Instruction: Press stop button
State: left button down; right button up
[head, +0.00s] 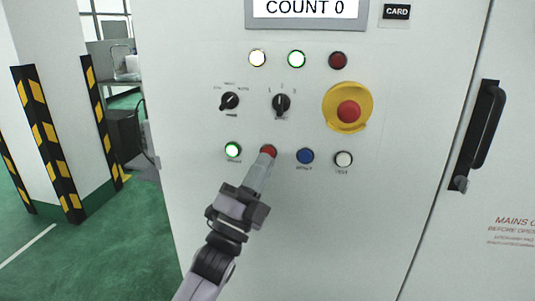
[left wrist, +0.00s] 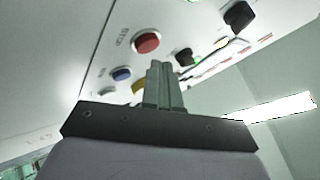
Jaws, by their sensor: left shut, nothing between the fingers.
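The red stop button (head: 268,149) is in the lower row of the white cabinet's panel, between a lit green button and a blue one. In the left wrist view the red button (left wrist: 145,42) stands large and uncovered just beyond the fingertips, with a label beside it. My left gripper (head: 265,161) is shut and empty, its fingertips right at the lower edge of the button in the head view. In the left wrist view its fingers (left wrist: 161,65) lie together. I cannot tell whether they touch the button. My right gripper is not in view.
The lit green button (head: 232,149), blue button (head: 305,156) and white button (head: 344,159) share the row. Above are two black knobs (head: 281,103), lamps (head: 297,59) and a red emergency button (head: 348,111) on yellow. A black door handle (head: 482,128) is at right.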

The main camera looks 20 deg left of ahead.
pick_arm(q)
jog(key=shift+w, duration=0.1)
dwell(0.5)
jog(key=shift+w+a+h, duration=0.1)
jog(key=shift+w+h, duration=0.2)
jog(key=shift+w, duration=0.05)
jog(key=shift+w+a+b, duration=0.1)
jog(key=shift+w+b, duration=0.2)
jog(key=shift+w, duration=0.1)
dwell(0.6)
jog(key=shift+s, duration=0.1)
jog(key=shift+s+d, duration=0.2)
jog(key=shift+s, duration=0.55)
jog(key=shift+p, duration=0.3)
jog(key=s, duration=0.2)
jog(key=s+d+p, duration=0.1)
jog(key=s, duration=0.2)
jog(key=shift+d, duration=0.1)
